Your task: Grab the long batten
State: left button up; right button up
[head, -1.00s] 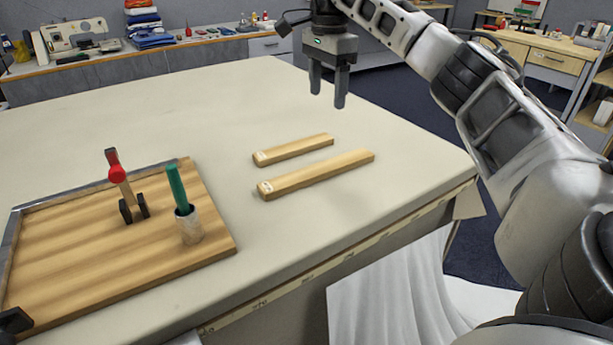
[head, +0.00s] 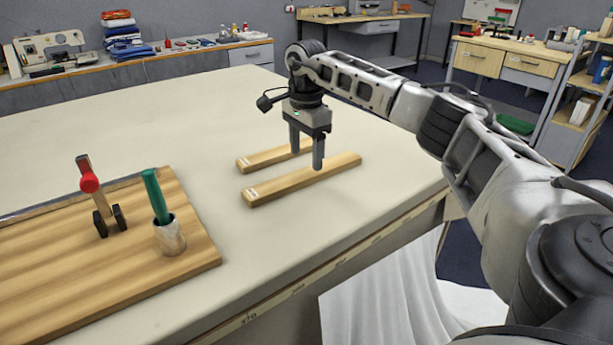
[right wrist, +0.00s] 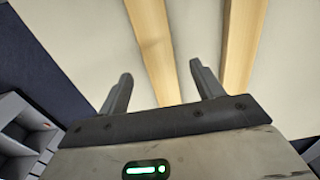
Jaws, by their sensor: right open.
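The long batten (head: 285,185) is a pale wooden strip lying flat on the cloth table, with a white label at its left end. A shorter batten (head: 265,157) lies behind it, roughly parallel. My right gripper (head: 307,162) is open and empty, fingers down above the battens, hiding the short one's right part. In the right wrist view, one batten (right wrist: 152,40) runs between my open fingers (right wrist: 160,85), apparently the long one. The other batten (right wrist: 241,40) lies to the right, outside the fingers. My left gripper is not in view.
A wooden board (head: 110,285) at the left carries a red-topped upright tool (head: 90,185) in a dark stand and a green-handled tool (head: 156,195) in a cup. The table (head: 130,130) is clear behind the battens. Its front edge runs close in front of them.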

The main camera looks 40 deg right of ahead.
aim_at(307, 172)
notch_tip(307, 172, down, 4)
jog(key=shift+f, duration=0.25)
jog(key=c, duration=1.2)
jog(key=shift+o, duration=0.2)
jog(key=shift+r, duration=0.1)
